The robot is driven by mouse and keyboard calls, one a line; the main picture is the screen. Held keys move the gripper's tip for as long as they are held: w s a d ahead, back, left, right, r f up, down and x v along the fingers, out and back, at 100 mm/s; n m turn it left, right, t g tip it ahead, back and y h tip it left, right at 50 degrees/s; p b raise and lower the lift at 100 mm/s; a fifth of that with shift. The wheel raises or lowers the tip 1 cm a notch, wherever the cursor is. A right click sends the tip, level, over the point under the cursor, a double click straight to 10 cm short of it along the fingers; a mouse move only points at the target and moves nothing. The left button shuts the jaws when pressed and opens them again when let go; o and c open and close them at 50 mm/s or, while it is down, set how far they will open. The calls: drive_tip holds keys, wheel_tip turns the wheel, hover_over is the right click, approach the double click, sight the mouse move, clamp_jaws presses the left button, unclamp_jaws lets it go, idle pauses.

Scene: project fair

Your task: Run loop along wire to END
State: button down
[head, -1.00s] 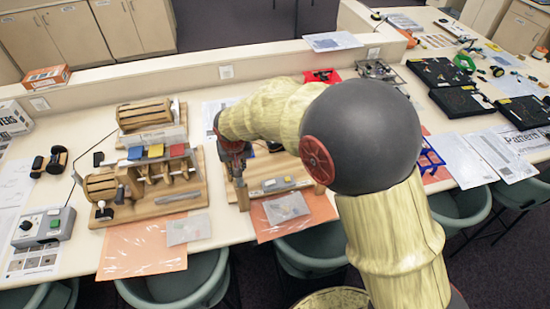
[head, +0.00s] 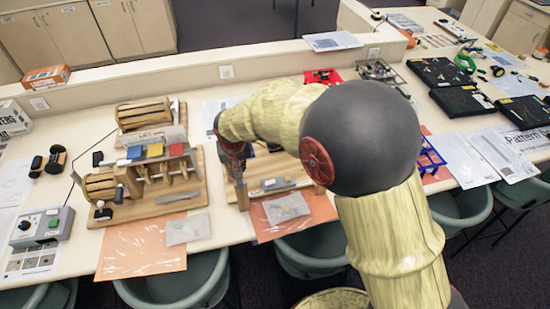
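A wooden board (head: 293,184) with a small grey and coloured plate on its front part stands mid-table, partly behind my arm. An upright wooden post (head: 241,193) rises at its left end. My gripper (head: 236,174) points down at that left end, close to the post. The fingers are small and dark here, and I cannot tell whether they are open or shut or what they hold. I cannot make out the wire, the loop or an END mark; my arm covers much of the board.
A larger wooden apparatus (head: 172,195) with coloured blocks stands just left of my gripper. A grey control box (head: 42,226) is at far left. A clear bag (head: 285,208) lies on an orange sheet in front of the board. A low wall (head: 190,78) runs behind.

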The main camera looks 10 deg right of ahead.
idle(0.4)
drive_tip(key=c, duration=1.7)
unclamp_jaws()
drive_tip(key=shift+o, duration=0.8)
drive_tip(key=shift+r, duration=0.15)
drive_tip(key=shift+r+p, duration=2.35)
drive_tip(key=shift+r, duration=1.55)
drive_tip(key=shift+s, duration=0.1)
